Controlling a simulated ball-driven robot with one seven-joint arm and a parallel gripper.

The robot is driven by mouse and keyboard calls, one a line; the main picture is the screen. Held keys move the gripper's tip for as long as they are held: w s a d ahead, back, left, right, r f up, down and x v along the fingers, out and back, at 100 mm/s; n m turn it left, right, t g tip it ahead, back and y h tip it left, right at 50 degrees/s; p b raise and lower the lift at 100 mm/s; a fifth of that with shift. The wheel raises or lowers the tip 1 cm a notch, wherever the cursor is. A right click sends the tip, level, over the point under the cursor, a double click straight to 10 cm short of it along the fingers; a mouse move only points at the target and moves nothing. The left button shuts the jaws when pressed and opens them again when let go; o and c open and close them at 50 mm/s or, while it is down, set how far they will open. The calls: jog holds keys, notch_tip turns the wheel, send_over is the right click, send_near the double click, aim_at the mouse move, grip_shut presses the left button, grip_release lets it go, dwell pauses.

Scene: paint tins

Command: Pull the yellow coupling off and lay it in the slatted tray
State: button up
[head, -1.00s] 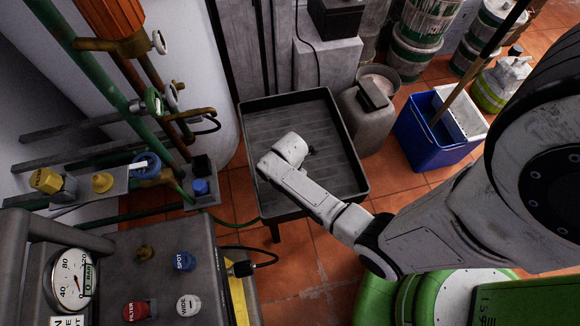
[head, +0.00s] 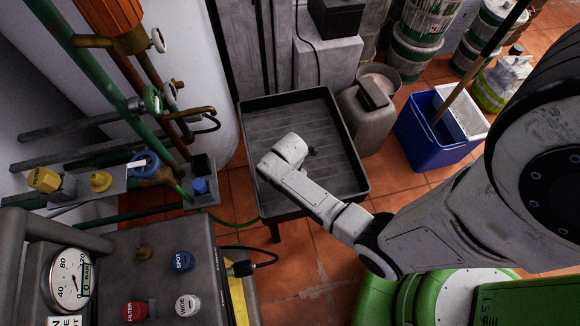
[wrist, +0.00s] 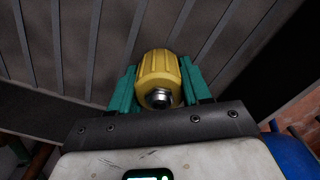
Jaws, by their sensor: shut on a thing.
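The yellow coupling (wrist: 160,78) is between the two teal fingers of my gripper (wrist: 158,85) in the wrist view. The fingers touch it on both sides, and its metal end faces the camera. The slatted tray (head: 345,128) is a dark rectangular tray on legs in the head view. Its slats (wrist: 60,50) fill the wrist view behind the coupling. My gripper is over the tray; the gap between coupling and slats cannot be judged. In the head view my own arm hides the gripper and coupling.
Left of the tray stand pipes and a panel with a yellow cap (head: 45,180) and blue fittings (head: 200,186). A grey canister (head: 370,120) and a blue crate (head: 432,140) stand to the right. A grey machine with a gauge (head: 72,278) is at front left.

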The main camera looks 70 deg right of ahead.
jog(key=shift+f, duration=0.25)
jog(key=o, duration=1.3)
jog(key=shift+c, duration=0.2)
notch_tip(320, 180, up, 11)
jog(key=shift+f+p, duration=0.1)
jog(key=shift+p, duration=1.15)
